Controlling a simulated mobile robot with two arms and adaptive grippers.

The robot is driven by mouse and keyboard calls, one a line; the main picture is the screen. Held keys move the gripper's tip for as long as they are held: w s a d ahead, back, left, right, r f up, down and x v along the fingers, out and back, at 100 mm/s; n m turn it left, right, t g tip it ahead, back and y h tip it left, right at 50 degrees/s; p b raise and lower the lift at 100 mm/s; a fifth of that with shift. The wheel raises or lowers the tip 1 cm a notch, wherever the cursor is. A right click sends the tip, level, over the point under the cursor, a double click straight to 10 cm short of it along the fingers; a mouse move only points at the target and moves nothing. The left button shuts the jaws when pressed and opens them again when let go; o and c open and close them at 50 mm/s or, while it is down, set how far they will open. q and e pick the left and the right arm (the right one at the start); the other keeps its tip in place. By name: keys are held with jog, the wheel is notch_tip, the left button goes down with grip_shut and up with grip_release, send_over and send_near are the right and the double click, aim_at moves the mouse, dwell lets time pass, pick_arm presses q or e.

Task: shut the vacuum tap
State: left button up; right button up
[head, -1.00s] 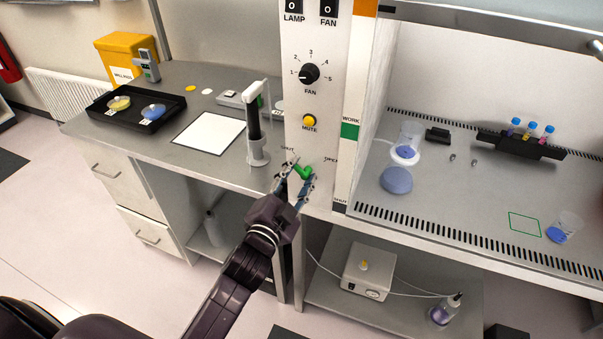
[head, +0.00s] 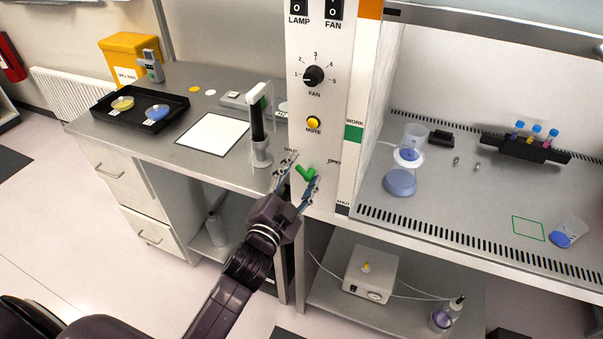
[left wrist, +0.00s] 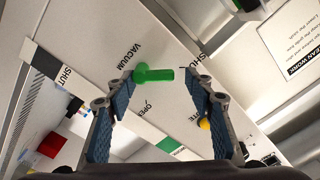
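The vacuum tap is a small green lever (head: 305,174) on the white front panel (head: 325,150), low down, between a mark at its left and "OPEN" at its right. In the left wrist view the green lever (left wrist: 153,74) lies roughly across the picture, near the words "VACUUM" and "OPEN", with "SHUT" partly covered by a finger. My left gripper (head: 303,168) is open at the panel, one finger on each side of the lever. The wrist view shows its blue-padded fingers (left wrist: 157,84) apart, with gaps beside the lever. My right gripper is not in view.
Above the tap are a yellow mute button (head: 313,123) and a black fan knob (head: 313,76). A white stand with a dark column (head: 258,130) is close at the left. The cabinet worktop (head: 450,200) lies at the right, with a pump (head: 370,275) below.

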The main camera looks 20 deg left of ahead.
pick_arm(q)
jog(key=shift+s+f, duration=0.1)
jog(key=s, duration=1.2)
jog(key=shift+a, duration=0.2)
